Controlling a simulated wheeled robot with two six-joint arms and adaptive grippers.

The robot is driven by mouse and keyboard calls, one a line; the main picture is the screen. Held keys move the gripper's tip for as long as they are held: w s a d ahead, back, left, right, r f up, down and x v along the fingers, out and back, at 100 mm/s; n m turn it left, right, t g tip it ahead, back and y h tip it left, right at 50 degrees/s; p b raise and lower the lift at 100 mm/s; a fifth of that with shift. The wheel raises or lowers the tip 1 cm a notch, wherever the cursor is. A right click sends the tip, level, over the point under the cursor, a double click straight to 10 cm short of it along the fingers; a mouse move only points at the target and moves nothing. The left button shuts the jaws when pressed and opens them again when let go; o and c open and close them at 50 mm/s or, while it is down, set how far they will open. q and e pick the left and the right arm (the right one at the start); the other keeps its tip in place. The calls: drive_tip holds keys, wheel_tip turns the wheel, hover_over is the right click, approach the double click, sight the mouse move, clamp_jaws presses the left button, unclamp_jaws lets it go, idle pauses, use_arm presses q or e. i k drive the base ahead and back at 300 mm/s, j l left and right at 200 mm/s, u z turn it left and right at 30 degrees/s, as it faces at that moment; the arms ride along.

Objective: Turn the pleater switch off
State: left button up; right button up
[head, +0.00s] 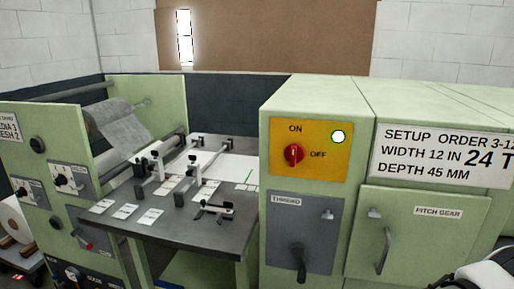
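The pleater switch is a red rotary knob (293,155) on a yellow plate (310,172) on the front of the green machine cabinet. ON is printed above the knob and OFF to its right. The knob's grip looks roughly upright, toward ON, but it is small in the picture. A round lamp (338,136), pale with a green rim, sits on the plate's upper right and looks lit. Nothing touches the knob. Part of what looks like my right arm shows at the lower right corner, without visible fingers. My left gripper is not in view.
Below the plate is a grey THREAD panel (302,229) with a dark handle. To its right are a PITCH GEAR door (418,237) with a handle and a setup sign (440,155). A dark table (190,233) with clamps and cards stands left of the cabinet.

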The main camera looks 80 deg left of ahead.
sight(294, 153)
drive_tip(key=u, duration=2.3)
